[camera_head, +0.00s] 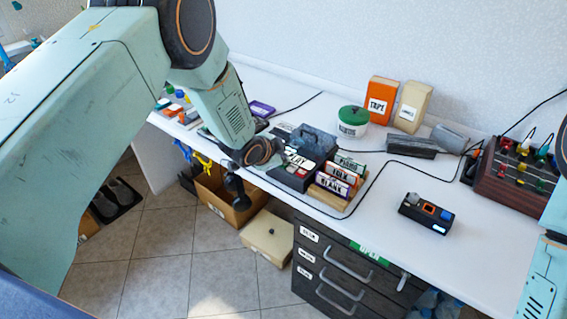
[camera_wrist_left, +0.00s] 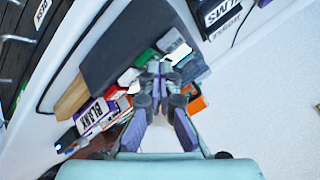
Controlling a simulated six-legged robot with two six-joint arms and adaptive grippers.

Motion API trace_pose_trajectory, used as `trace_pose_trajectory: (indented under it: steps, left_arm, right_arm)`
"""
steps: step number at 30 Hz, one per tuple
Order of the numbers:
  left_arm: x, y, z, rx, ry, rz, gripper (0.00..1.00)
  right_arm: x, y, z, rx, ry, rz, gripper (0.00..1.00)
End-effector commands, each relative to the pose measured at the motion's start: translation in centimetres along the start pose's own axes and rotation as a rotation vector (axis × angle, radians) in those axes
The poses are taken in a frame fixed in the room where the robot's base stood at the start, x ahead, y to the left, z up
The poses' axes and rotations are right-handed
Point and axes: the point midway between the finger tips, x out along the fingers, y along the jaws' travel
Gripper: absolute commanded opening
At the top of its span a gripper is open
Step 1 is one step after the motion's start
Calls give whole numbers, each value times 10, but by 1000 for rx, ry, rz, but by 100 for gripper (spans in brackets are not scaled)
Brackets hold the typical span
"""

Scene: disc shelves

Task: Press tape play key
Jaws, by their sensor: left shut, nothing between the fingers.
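The tape player (camera_head: 318,142) is a dark grey box near the table's front edge, with a row of coloured keys and a label reading PLAY (camera_head: 296,160). I cannot tell whether the tips touch a key. My right gripper is out of view.
Labelled cassettes (camera_head: 337,181) stand in a wooden rack right of the player. A green-lidded tub (camera_head: 352,121) and an orange box (camera_head: 380,100) stand behind. A small black device (camera_head: 426,213) lies to the right. A black cable crosses the table. Drawers (camera_head: 340,270) are below.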

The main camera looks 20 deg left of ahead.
Motion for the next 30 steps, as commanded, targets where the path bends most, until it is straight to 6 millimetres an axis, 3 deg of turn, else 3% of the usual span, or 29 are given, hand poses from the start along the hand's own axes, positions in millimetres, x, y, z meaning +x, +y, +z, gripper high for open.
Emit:
trace_pose_trajectory:
  steps: [30]
  left_arm:
    - [-11, -8, -8, 0, 0, 1, 0]
  right_arm:
    - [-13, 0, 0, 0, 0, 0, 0]
